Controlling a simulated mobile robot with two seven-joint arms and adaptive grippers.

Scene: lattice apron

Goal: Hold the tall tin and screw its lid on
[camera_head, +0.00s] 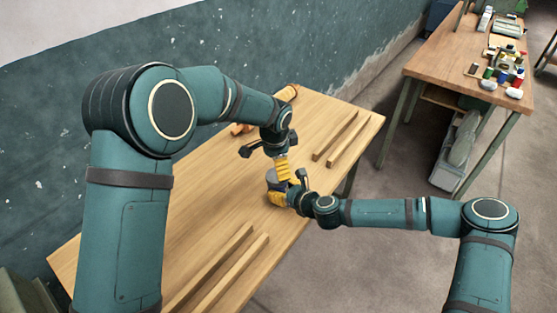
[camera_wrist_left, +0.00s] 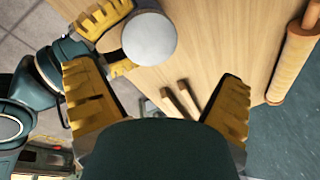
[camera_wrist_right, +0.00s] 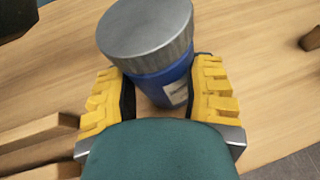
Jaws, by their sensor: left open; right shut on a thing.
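The tall tin (camera_wrist_right: 172,84) is blue with a pale label and stands upright on the wooden table. Its grey ribbed lid (camera_wrist_right: 147,32) sits on its top; I cannot tell how tightly it is seated. My right gripper (camera_wrist_right: 158,88) is shut on the tin's body below the lid, with yellow fingers on both sides. In the head view the tin (camera_head: 271,175) is partly hidden by the grippers. My left gripper (camera_head: 282,166) is open, above and beside the lid. In the left wrist view the lid's round top (camera_wrist_left: 149,38) lies beyond the open fingers, apart from them.
Two wooden bars (camera_head: 336,136) lie on the table's far right part and two more (camera_head: 222,268) near its front. An orange-brown roll (camera_wrist_left: 296,58) lies near the wall side. A second table (camera_head: 440,65) with several small items stands at the back right.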

